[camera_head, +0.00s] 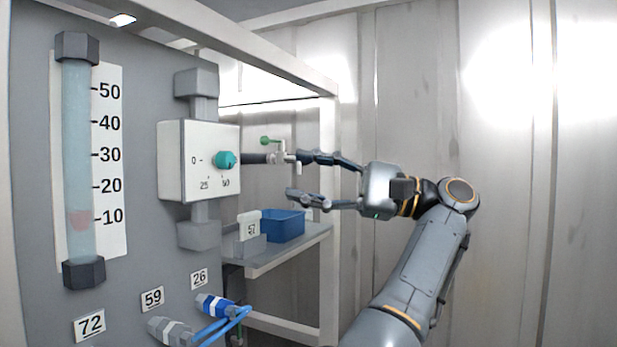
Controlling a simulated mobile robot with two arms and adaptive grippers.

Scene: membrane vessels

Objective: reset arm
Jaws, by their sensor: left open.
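My left gripper (296,177) is open, its two dark fingers spread one above the other and pointing left, with nothing between them. Its upper fingertip overlaps a pale pipe fitting (279,158) in the picture; I cannot tell whether they touch. A small valve with a green handle (266,140) sits at that fitting. The lower finger is above the blue bin. My left arm (425,265) rises from the bottom right and bends toward the panel. My right gripper is out of view.
A grey panel (140,250) at left bears a control box with a teal knob (226,160) and a scaled tube (77,150). Blue hoses (215,330) connect below. A blue bin (283,226) stands on a shelf (290,250). A white frame post (329,280) stands behind. Space at right is clear.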

